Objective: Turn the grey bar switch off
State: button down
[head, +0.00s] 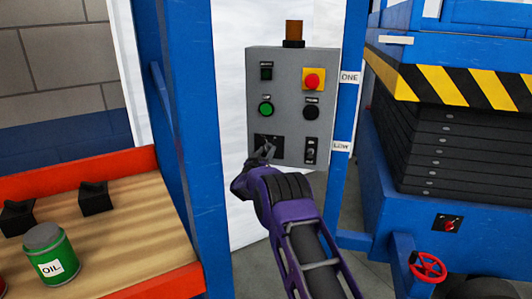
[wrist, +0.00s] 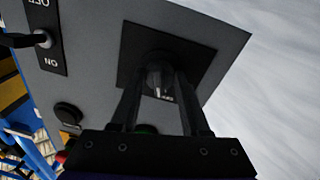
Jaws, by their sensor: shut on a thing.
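The grey bar switch (wrist: 158,72) is a small rounded dark-grey knob on a square black plate (wrist: 207,55) in the wrist view. In the head view that plate (head: 276,139) is at the lower left of the grey control box. My gripper (wrist: 160,84) is at the plate with one finger on each side of the knob, shut on it. In the head view my gripper (head: 265,154) reaches up to the plate from below and covers most of the knob. I cannot tell the bar's exact angle.
The grey box (head: 290,75) also carries a red button (head: 312,81), a green button (head: 265,108), a black button (head: 311,112) and a toggle (head: 310,151) marked ON and OFF in the wrist view (wrist: 43,40). Blue posts (head: 190,120) flank it. A workbench (head: 130,235) stands left.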

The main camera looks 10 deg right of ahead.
jog(key=shift+n, duration=1)
jog(key=shift+c, duration=1.9)
grip_release()
jog(key=v, duration=0.7)
jog(key=shift+s, duration=0.3)
jog(key=shift+f, duration=0.15)
